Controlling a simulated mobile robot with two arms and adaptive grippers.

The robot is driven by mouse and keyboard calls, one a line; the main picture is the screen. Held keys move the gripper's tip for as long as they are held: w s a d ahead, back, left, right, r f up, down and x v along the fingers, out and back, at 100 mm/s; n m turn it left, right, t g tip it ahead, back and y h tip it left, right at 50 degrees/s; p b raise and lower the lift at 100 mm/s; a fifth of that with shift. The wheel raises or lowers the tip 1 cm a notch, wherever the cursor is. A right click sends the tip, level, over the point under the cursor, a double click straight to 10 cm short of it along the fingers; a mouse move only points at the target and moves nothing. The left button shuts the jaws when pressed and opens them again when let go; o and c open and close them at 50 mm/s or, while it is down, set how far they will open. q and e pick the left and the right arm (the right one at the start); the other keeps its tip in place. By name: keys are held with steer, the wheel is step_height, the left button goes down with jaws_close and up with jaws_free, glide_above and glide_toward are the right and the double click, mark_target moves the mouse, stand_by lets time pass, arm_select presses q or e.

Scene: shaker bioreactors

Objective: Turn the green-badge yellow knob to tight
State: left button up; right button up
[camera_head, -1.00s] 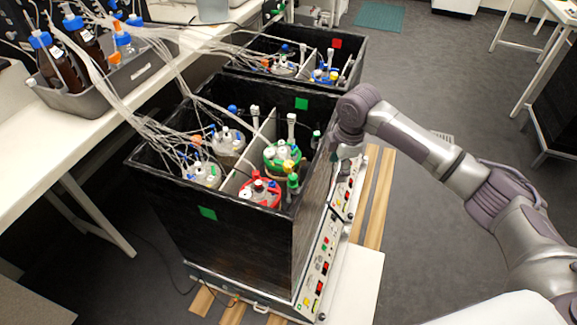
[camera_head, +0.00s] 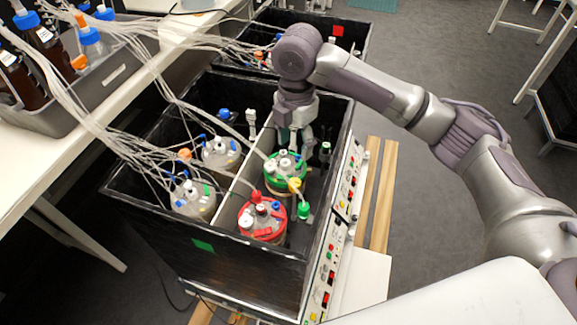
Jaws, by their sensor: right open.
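A yellow knob (camera_head: 295,184) shows at the front edge of the green-ringed vessel (camera_head: 284,166), in the right compartment of the near black box. A green badge (camera_head: 203,245) is on that box's front wall; which knob the badge refers to I cannot tell for sure. My right gripper (camera_head: 295,138) points down into the box, above the back of the green-ringed vessel. It is open, and its fingertips are small and partly hidden among the fittings. Whether it touches a fitting I cannot tell. My left gripper is not in view.
The near black box (camera_head: 150,222) has raised walls and a middle divider. A red-ringed vessel (camera_head: 262,220) stands in front of the green one, with a green-capped fitting (camera_head: 303,210) beside it. Tubes run from the left bench (camera_head: 75,165). A control panel (camera_head: 330,265) lines the right side.

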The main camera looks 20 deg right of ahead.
glide_above(295, 182)
step_height(295, 182, down, 7)
steer(key=shift+s+r, duration=0.1)
steer(key=shift+s, duration=0.05)
step_height(295, 182, down, 6)
steer(key=shift+f, duration=0.25)
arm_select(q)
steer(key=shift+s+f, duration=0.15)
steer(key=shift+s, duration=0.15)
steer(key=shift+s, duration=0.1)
